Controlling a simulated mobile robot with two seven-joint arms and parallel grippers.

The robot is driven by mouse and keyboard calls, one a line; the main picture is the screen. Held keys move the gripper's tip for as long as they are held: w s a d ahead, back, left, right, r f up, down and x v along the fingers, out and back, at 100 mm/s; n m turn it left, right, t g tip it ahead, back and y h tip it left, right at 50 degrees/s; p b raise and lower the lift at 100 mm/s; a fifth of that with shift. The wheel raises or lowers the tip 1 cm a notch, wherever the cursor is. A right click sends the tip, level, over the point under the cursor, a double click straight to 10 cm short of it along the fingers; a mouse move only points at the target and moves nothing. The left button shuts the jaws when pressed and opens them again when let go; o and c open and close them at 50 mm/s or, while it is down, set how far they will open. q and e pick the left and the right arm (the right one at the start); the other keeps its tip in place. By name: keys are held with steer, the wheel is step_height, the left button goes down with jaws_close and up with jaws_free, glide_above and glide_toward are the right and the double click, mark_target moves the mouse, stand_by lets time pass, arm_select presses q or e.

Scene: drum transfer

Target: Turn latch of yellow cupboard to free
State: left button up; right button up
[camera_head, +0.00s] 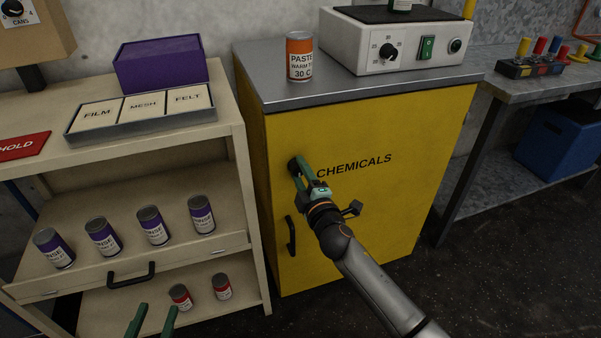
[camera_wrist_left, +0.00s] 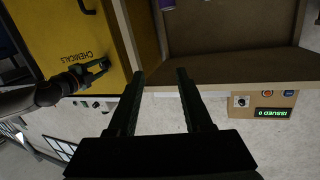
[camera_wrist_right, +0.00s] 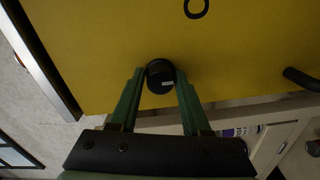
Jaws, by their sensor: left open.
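The yellow cupboard (camera_head: 372,125) marked CHEMICALS stands in the middle of the head view with its door shut. Its latch, a round black knob (camera_head: 293,164), is at the upper left of the door. The knob (camera_wrist_right: 160,76) has a small pale mark in the right wrist view. My right gripper (camera_wrist_right: 160,72) has a green finger against each side of the knob. It also shows in the head view (camera_head: 298,172), partly covering the latch. My left gripper (camera_head: 153,318) is open and empty at the bottom of the head view; its fingers also show in the left wrist view (camera_wrist_left: 160,72).
A black door handle (camera_head: 291,236) is below the latch. The beige shelf unit (camera_head: 190,122) with several purple cans stands left of the cupboard. An orange paste can (camera_head: 299,56) and a white device (camera_head: 385,42) stand on the cupboard top. A grey bench (camera_head: 535,85) is at right.

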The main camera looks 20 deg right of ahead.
steer(key=o, duration=0.3)
steer(key=shift+s, duration=0.5)
steer(key=s+p, duration=0.1)
steer(key=s, duration=0.3)
steer(key=shift+s, duration=0.2)
arm_select(q)
step_height(320, 180, down, 8)
steer(key=s+n+g+y, duration=0.1)
steer(key=s+g, duration=0.1)
steer(key=g, duration=0.1)
steer(key=shift+s+r+g, duration=0.15)
steer(key=shift+s+g, duration=0.15)
steer(key=shift+s, duration=0.05)
arm_select(e)
glide_toward(300, 172)
steer(key=s, duration=0.3)
